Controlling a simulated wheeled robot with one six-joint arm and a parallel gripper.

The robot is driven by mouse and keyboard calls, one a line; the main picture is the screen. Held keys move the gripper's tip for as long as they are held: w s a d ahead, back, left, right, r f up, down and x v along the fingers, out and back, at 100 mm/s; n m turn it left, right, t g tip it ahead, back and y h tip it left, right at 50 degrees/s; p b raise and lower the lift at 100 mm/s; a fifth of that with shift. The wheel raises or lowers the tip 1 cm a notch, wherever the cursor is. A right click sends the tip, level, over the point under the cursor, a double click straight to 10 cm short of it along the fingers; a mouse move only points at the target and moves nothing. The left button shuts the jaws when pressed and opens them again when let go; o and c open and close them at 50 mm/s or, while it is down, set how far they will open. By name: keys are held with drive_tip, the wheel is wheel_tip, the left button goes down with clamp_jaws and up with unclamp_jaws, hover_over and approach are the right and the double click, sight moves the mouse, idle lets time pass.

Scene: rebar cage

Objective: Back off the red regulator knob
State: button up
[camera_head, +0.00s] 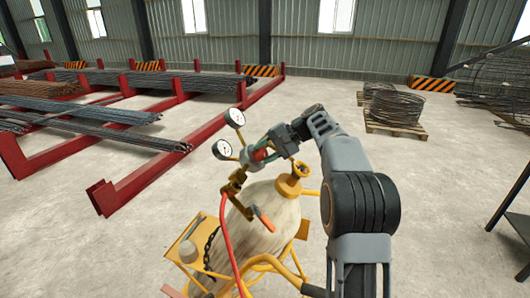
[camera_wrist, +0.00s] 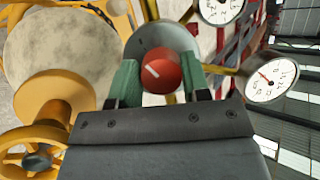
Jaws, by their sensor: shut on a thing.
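The red regulator knob (camera_wrist: 162,72) has a white index line and sits in the middle of the wrist view. My gripper (camera_wrist: 160,84) has green finger pads on both sides of the knob and is shut on it. In the head view my gripper (camera_head: 266,151) reaches the regulator from the right, and the red knob (camera_head: 259,155) shows only partly between the fingers. Two white gauges belong to the regulator: the upper gauge (camera_head: 235,118) and the lower gauge (camera_head: 223,149). One gauge (camera_wrist: 271,77) shows a red needle in the wrist view.
A worn pale cylinder (camera_head: 270,212) stands below in a yellow cart (camera_head: 190,243). Red rebar racks (camera_head: 140,188) stand left, wire coils (camera_head: 398,106) right.

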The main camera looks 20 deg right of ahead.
drive_tip(key=shift+r, duration=0.25)
drive_tip(key=o, duration=0.9)
drive_tip(key=shift+f, duration=0.15)
drive_tip(key=p+v, duration=0.1)
drive_tip(key=v, duration=1.2)
drive_tip(key=shift+d+r, duration=0.25)
drive_tip(key=shift+a, duration=0.1)
drive_tip(key=s+a+f+h, duration=0.4)
drive_tip(key=s+a+h, duration=0.2)
drive_tip(key=s+a, duration=0.4)
drive_tip(key=s+a+f+n+t+h, duration=0.1)
drive_tip(key=s+f+n+h, duration=0.4)
drive_tip(key=s+f, duration=0.9)
drive_tip(key=shift+s+f+n+t+b, duration=0.2)
drive_tip(key=shift+s+n+t+b, duration=0.15)
drive_tip(key=shift+s+t, duration=0.45)
